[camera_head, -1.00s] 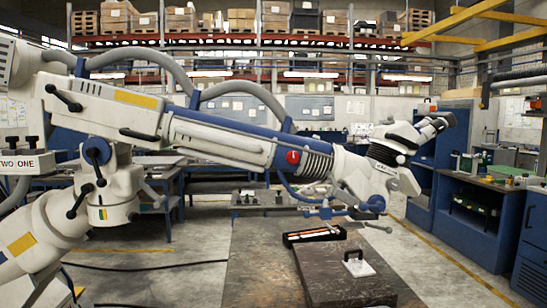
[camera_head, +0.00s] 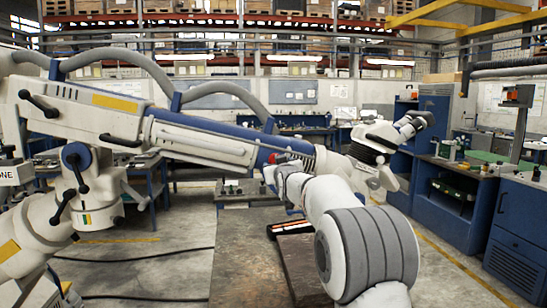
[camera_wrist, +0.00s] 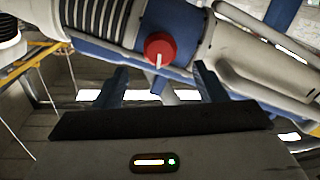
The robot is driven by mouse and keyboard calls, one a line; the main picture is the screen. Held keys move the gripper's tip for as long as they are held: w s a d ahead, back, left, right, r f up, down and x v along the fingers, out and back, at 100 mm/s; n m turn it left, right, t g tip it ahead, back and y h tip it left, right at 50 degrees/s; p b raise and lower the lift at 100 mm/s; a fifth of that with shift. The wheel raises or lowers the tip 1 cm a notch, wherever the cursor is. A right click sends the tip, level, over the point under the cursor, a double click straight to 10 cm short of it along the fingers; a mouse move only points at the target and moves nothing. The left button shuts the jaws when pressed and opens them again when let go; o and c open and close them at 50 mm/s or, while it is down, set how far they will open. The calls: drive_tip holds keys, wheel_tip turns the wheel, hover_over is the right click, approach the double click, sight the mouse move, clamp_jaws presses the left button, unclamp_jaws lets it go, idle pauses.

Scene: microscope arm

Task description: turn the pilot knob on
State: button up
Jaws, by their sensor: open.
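The pilot knob (camera_wrist: 158,48) is a round red knob with a white mark on its face. It sits on the blue part of the large microscope arm (camera_wrist: 240,45). The white mark points down in the wrist view. My gripper (camera_wrist: 160,70) is open and empty, its two fingers on either side of the view with the knob centred just beyond the gap between them. The fingers do not appear to touch it. In the head view the microscope arm (camera_head: 200,135) runs across the scene, and only a sliver of the knob (camera_head: 272,158) shows behind my arm's end.
A dark bench top (camera_head: 245,255) with an orange-and-black tray (camera_head: 287,227) lies below the microscope arm. Blue cabinets (camera_head: 455,205) stand at the right. A grey hose (camera_head: 120,58) arches over the arm. A yellow floor line runs past the cabinets.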

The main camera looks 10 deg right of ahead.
drive_tip(key=shift+w+p, duration=1.7)
drive_tip(key=shift+w, duration=2)
drive_tip(key=shift+c, duration=0.3)
drive_tip(key=c, duration=0.9)
